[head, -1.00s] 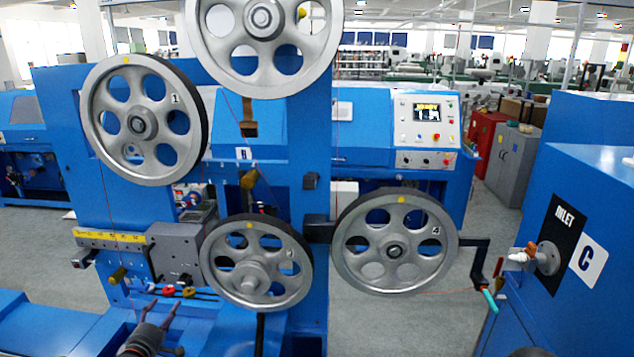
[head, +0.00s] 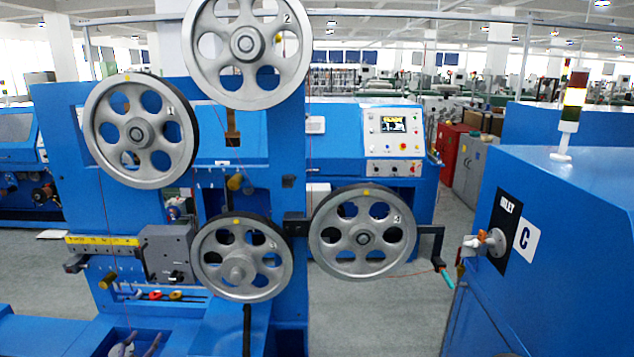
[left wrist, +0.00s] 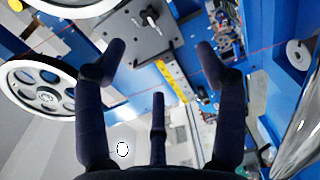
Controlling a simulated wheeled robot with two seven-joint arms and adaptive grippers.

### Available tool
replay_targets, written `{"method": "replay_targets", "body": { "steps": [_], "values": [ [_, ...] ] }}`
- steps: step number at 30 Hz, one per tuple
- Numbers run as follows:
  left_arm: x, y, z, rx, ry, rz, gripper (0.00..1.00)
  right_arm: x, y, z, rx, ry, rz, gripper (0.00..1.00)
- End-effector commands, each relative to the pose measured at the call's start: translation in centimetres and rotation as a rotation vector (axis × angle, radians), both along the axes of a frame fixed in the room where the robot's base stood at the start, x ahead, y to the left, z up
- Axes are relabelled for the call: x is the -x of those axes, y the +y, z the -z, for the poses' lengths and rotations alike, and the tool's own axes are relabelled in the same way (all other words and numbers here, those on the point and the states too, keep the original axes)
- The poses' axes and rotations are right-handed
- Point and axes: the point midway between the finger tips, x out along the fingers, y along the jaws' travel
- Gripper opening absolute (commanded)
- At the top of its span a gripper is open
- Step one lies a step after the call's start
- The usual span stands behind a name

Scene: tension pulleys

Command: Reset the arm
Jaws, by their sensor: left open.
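The left arm itself is hidden below the head view. My right gripper cannot be made out.
Grey spoked pulleys are on the machine: one upper left (head: 140,178), one at top (head: 205,75), one lower middle (head: 240,292), one at right (head: 362,268). A blue cabinet with an inlet valve (head: 495,242) stands right; floor between is open.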

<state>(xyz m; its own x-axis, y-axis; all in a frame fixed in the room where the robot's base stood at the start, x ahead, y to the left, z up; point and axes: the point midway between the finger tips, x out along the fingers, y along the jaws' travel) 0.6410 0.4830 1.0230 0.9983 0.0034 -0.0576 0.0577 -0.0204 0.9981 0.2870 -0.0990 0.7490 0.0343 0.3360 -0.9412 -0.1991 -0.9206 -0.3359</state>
Motion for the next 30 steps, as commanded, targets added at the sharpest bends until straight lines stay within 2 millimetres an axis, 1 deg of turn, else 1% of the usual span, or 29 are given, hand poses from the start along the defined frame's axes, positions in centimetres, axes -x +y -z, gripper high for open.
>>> {"method": "replay_targets", "body": {
  "steps": [1, 5, 8, 9, 11, 14, 17, 18, 20, 21, 23, 24, 26, 27, 29, 30],
  "values": [
    [-0.1, -0.8, 0.9, -0.006, 0.019, 0.005, 0.71, 0.0, 0.0, 0.1, 0.0, -0.001, 0.0, 0.4],
    [0.0, -2.5, 3.0, -0.035, 0.072, 0.01, 0.71, 0.0, 0.0, 0.2, 0.0, 0.0, 0.0, 0.4],
    [0.2, -4.3, 5.1, -0.066, 0.125, 0.02, 0.71, 0.0, 0.0, 0.3, 0.0, 0.0, 0.0, 0.4],
    [0.3, -5.2, 6.1, -0.079, 0.152, 0.028, 0.71, 0.0, 0.0, 0.3, 0.0, 0.0, 0.0, 0.4],
    [0.6, -6.6, 7.5, -0.103, 0.19, 0.04, 0.71, 0.0, 0.0, 0.4, 0.0, 0.0, 0.0, 0.4],
    [1.4, -9.4, 10.4, -0.15, 0.271, 0.073, 0.71, 0.0, 0.0, 0.5, 0.0, 0.0, 0.0, 0.4],
    [3.0, -13.3, 14.1, -0.215, 0.378, 0.133, 0.71, 0.0, 0.0, 0.7, 0.0, 0.0, 0.0, 0.4],
    [4.0, -15.2, 15.7, -0.247, 0.428, 0.167, 0.71, 0.0, 0.0, 0.8, 0.0, 0.0, 0.0, 0.4],
    [5.7, -17.9, 18.0, -0.298, 0.501, 0.226, 0.71, 0.0, 0.0, 0.9, 0.0, 0.0, 0.0, 0.4],
    [7.0, -19.7, 19.5, -0.331, 0.549, 0.269, 0.71, 0.0, 0.0, 1.0, 0.0, 0.0, 0.0, 0.4],
    [9.2, -22.3, 21.5, -0.381, 0.619, 0.341, 0.71, 0.0, 0.0, 1.1, 0.0, 0.0, 0.0, 0.4],
    [10.7, -24.0, 22.7, -0.415, 0.662, 0.393, 0.71, 0.0, 0.0, 1.2, 0.0, 0.0, 0.0, 0.4],
    [13.3, -26.4, 24.4, -0.465, 0.725, 0.478, 0.71, 0.0, 0.0, 1.3, 0.0, 0.0, 0.0, 0.4],
    [15.2, -28.0, 25.4, -0.497, 0.764, 0.538, 0.71, 0.0, 0.0, 1.3, 0.0, 0.0, 0.0, 0.4],
    [18.2, -30.2, 26.7, -0.546, 0.819, 0.633, 0.71, 0.0, 0.0, 1.5, 0.0, 0.0, 0.0, 0.4],
    [20.3, -31.6, 27.4, -0.577, 0.854, 0.702, 0.71, 0.0, 0.0, 1.5, 0.0, 0.0, 0.0, 0.4]
  ]
}}
